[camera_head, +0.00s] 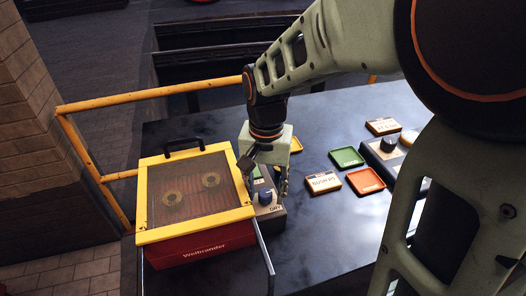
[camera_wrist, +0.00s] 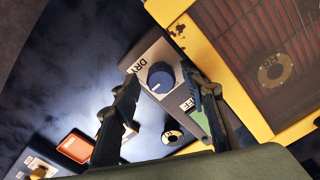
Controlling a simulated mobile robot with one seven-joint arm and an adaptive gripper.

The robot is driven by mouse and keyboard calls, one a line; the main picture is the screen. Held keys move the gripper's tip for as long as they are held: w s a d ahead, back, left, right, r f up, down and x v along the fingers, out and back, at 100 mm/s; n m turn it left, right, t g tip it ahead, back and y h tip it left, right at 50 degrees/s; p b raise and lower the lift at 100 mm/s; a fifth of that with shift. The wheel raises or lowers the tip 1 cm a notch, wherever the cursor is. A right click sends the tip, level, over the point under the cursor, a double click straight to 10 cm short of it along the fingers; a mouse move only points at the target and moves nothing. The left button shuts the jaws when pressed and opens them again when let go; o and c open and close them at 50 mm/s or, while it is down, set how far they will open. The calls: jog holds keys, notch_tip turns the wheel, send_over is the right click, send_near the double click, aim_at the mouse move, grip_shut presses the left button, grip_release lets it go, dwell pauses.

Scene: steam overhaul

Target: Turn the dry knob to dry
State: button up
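The dry knob (camera_wrist: 160,77) is a round blue knob with a pale mark, on a grey control box (camera_wrist: 148,53) lettered "DRY". In the head view the knob (camera_head: 265,197) sits on the box (camera_head: 270,217) beside the yellow-framed unit. My gripper (camera_head: 263,187) points down over the box. In the wrist view its fingers (camera_wrist: 161,82) are open, one on each side of the knob, and a gap shows between them and the knob. Whether the fingertips are down at knob height is hard to tell.
The yellow-framed red "Weibrander" unit (camera_head: 190,245) stands close left of the box, with a mesh lid and black handle. Green (camera_head: 346,157) and orange (camera_head: 365,181) trays, a "BUSHES" tray (camera_head: 323,182) and another knob box (camera_head: 385,154) lie right. The dark table front is clear.

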aim_at(266, 193)
jog(key=shift+r, duration=4.05)
